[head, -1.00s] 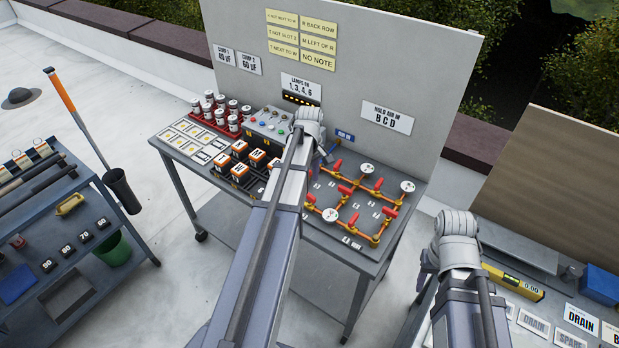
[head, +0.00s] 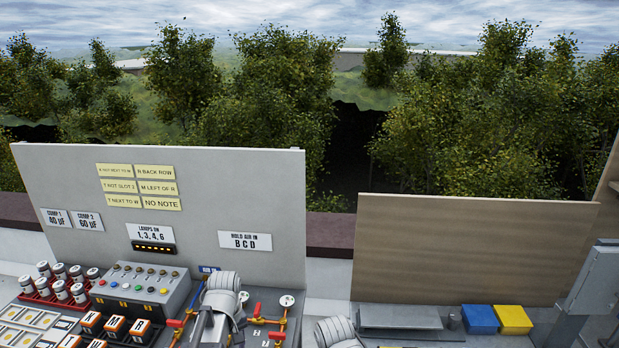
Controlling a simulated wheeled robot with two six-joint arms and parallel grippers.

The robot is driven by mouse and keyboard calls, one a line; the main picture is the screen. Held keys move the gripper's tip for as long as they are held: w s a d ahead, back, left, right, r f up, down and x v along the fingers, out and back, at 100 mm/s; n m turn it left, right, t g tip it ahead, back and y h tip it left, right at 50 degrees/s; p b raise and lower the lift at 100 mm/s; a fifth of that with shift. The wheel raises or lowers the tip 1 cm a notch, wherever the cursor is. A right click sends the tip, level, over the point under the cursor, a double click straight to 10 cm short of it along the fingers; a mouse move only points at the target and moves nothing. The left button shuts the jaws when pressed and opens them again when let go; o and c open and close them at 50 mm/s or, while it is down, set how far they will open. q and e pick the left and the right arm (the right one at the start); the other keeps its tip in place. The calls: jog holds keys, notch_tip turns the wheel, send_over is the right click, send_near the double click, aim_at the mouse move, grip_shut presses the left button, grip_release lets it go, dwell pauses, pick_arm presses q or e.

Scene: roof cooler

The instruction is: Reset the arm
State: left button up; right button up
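One of my arms (head: 222,300) rises from the bottom edge in the head view. Its rounded grey joint stands in front of the pipe board on the bench. My other arm (head: 337,332) shows only a rounded grey joint at the bottom edge, farther right. Neither gripper's fingers show, so I cannot see whether they hold anything.
A grey panel with notes (head: 265,190) stands behind the bench. The bench holds a switch box (head: 140,290), a red rack of capacitors (head: 50,290), orange-topped blocks (head: 115,325) and red-handled valves (head: 277,336). A wooden panel (head: 470,245) stands right, with blue (head: 480,318) and yellow (head: 514,318) boxes before it.

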pick_arm(q)
jog(key=s+d+f+m+b, duration=0.1)
jog(key=s+d+f+m, duration=0.1)
jog(key=s+d+m, duration=0.9)
jog(key=s+d, duration=0.1)
jog(key=d, duration=0.3)
jog(key=shift+y, duration=0.4)
dwell(0.8)
